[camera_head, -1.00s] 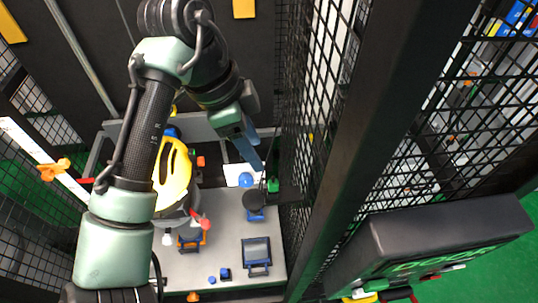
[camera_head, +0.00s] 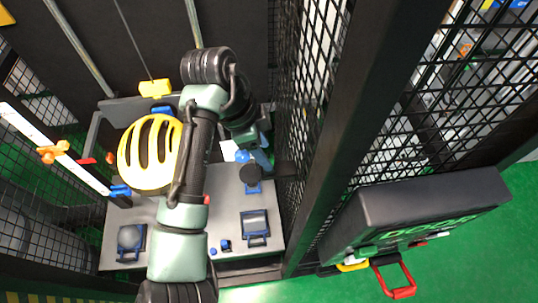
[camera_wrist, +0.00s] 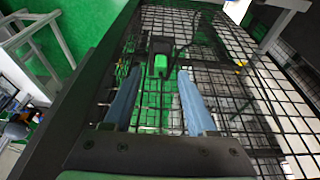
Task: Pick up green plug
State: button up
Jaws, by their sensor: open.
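A small green piece (camera_wrist: 160,64), which looks like the green plug, shows in the wrist view on a black fitting with a cord, in front of dark mesh. My gripper (camera_wrist: 158,82) is open, its two blue fingers on either side of the green piece in that view. How far the piece lies beyond the fingertips I cannot tell, and I see no contact. In the head view my gripper (camera_head: 262,156) is by the mesh wall at the table's back right. I cannot make out the green piece there; my gripper may hide it.
The mesh wall (camera_head: 302,110) and a thick black post (camera_head: 360,120) stand close right of my gripper. The grey table (camera_head: 228,222) bears blue fixtures (camera_head: 254,225). A yellow slotted guard (camera_head: 150,152) stands left of my arm. A black control box (camera_head: 420,220) is at the right.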

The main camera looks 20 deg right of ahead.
jog(key=shift+p+x, duration=0.3)
jog(key=shift+x, duration=1.05)
grip_shut()
jog(key=shift+r, duration=0.1)
